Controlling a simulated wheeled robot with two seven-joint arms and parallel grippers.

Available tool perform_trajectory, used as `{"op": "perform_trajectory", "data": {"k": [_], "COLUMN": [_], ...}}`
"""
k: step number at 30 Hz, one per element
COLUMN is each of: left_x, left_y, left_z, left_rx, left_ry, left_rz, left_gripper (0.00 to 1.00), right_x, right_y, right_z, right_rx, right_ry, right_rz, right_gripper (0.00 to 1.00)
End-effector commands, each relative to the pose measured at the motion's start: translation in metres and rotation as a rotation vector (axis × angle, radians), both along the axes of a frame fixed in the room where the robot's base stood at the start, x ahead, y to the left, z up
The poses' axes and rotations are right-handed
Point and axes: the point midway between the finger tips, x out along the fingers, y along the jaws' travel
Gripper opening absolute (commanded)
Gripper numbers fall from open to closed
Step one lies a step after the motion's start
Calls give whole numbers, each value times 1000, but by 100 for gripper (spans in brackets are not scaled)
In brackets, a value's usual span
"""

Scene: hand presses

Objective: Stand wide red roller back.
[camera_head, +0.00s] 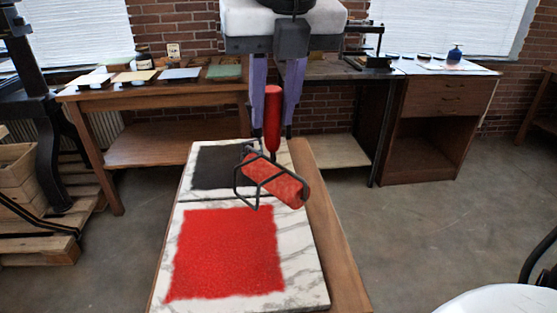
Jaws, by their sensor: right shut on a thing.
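The wide red roller (275,182) has a red cylinder in a dark wire frame and an upright red handle. My right gripper (273,128) comes down from the top with its purple fingers shut on either side of the handle. The roller hangs tilted over the marble slab (310,245), near the border between the black ink patch (215,168) and the red ink patch (228,255). I cannot tell whether the cylinder touches the slab. My left gripper is not in view.
A wooden bench (150,92) at the back left holds coloured paper stacks and a dark bottle. A cabinet (435,128) stands at the back right with a blue bottle (455,52) on top. A dark press (30,95) stands at far left.

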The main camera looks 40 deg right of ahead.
Motion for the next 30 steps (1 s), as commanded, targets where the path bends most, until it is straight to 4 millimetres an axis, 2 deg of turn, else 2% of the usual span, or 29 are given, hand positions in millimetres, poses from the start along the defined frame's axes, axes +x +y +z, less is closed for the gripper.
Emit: {"op": "perform_trajectory", "data": {"k": [8,12,15,21,30], "left_x": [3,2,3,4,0], "left_y": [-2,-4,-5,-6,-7], "left_z": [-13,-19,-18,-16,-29], "left_rx": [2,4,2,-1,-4], "left_ry": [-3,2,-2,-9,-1], "left_rz": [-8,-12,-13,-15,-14], "left_gripper": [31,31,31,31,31], "right_x": [-9,-16,-19,-21,-21], "right_y": [-2,2,5,8,8], "right_z": [-38,-58,-67,-75,-91], "right_rx": [-34,-64,-83,-103,-103], "right_ry": [-13,-43,-63,-84,-83], "right_rz": [433,699,834,947,951], "right_gripper": [5,5,5,5,5]}}
